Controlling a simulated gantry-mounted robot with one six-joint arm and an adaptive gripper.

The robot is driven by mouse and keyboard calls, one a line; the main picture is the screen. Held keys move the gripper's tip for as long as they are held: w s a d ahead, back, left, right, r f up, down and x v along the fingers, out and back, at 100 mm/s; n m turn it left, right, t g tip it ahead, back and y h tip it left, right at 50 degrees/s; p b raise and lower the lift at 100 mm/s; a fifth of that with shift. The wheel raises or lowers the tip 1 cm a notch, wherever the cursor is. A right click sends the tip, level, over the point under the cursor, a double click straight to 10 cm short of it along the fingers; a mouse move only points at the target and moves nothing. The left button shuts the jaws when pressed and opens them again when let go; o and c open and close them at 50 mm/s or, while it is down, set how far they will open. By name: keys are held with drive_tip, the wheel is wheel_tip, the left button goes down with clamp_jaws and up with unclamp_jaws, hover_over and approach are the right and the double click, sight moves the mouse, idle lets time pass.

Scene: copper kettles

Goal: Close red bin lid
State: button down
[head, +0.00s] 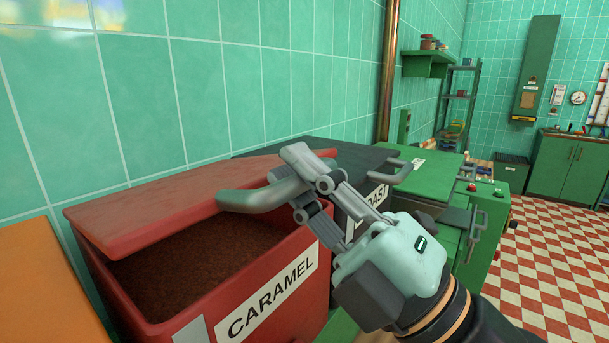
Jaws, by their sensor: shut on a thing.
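The red bin (185,315) stands at the lower left with a white "CARAMEL" label (272,296) on its front and brown grainy contents (200,265) inside. Its red lid (150,212) is partly open: it lies over the rear part and leaves a gap along the front. A grey bar handle (247,199) sticks out from the lid's front edge. My gripper (298,180) is shut on this handle near its right end, and the fingers hide that end. My arm comes in from the lower right.
A dark-lidded bin (345,153) with a partly hidden label stands just right of the red bin. Green cabinets (428,172) follow, with handles sticking out. An orange surface (45,290) is at left. The tiled wall (150,90) is close behind. Checkered floor (545,260) is open at right.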

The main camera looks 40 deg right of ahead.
drive_tip(key=c, duration=1.1)
unclamp_jaws()
drive_tip(key=shift+s, duration=0.1)
drive_tip(key=shift+s+d+f, duration=0.1)
drive_tip(key=shift+s+f, duration=0.1)
drive_tip(key=shift+s, duration=0.05)
drive_tip(key=s+d, duration=0.2)
drive_tip(key=s, duration=1)
